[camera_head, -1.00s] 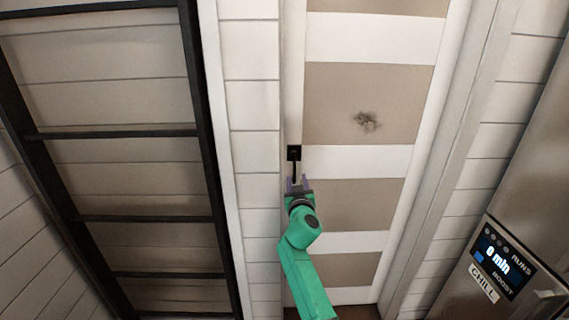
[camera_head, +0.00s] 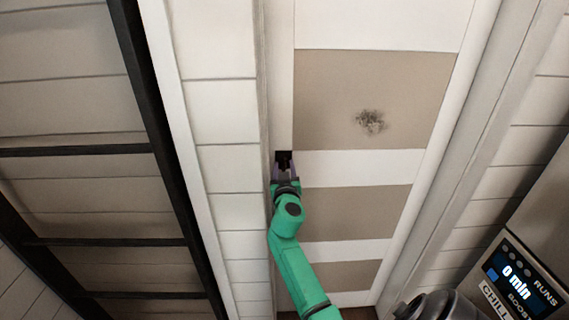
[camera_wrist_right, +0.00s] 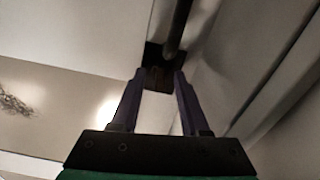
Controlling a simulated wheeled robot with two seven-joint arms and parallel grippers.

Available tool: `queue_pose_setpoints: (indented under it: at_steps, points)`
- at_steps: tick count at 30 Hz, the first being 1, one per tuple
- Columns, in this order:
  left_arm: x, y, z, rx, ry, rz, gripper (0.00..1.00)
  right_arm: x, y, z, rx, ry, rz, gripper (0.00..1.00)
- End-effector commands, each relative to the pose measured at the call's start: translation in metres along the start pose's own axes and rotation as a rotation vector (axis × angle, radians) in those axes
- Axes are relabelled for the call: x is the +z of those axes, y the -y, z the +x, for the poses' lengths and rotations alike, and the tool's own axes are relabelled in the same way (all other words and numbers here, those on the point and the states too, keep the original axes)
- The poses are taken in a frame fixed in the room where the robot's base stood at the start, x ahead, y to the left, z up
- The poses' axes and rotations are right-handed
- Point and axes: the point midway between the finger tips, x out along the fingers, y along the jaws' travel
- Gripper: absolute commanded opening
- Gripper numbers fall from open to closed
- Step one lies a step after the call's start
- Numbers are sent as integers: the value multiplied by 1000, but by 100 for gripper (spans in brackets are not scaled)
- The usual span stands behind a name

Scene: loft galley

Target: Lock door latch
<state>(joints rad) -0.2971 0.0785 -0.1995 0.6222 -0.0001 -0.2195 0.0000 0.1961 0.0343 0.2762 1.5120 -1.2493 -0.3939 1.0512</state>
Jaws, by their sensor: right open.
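The black door latch (camera_head: 284,156) is a small dark plate at the left edge of the door (camera_head: 375,90), which has tan panels and white rails. In the right wrist view a dark bar (camera_wrist_right: 177,28) runs up from the latch's dark plate (camera_wrist_right: 153,53). My right gripper (camera_head: 285,178) is just below the plate in the head view and hides part of the latch. In the wrist view its purple fingers (camera_wrist_right: 160,78) are apart, with the dark plate beyond their tips. I cannot tell whether they touch it. My left gripper is out of view.
A black-framed panel (camera_head: 85,150) stands at the left, beside a strip of white boards (camera_head: 225,110). At the lower right are an appliance with a lit display (camera_head: 517,272) and a dark grey rounded object (camera_head: 437,306). A dark smudge (camera_head: 370,122) marks the door.

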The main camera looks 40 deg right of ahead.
Motion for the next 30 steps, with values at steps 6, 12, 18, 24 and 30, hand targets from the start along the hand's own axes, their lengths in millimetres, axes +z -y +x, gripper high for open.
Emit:
queue_pose_setpoints:
  at_steps: [6, 12, 18, 24, 30]
  points:
    - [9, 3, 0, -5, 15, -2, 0, 0, 0, 0, -1, 0, 0, 0]
    - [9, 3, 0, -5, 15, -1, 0, 0, 0, 0, -1, 1, -1, 0]
    - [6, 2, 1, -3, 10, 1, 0, 1, 0, 0, -1, 1, -28, 0]
    - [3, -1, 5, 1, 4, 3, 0, 2, 0, 0, 0, 1, -115, 0]
    - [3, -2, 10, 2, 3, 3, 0, 2, 0, 0, 0, 1, -266, 0]
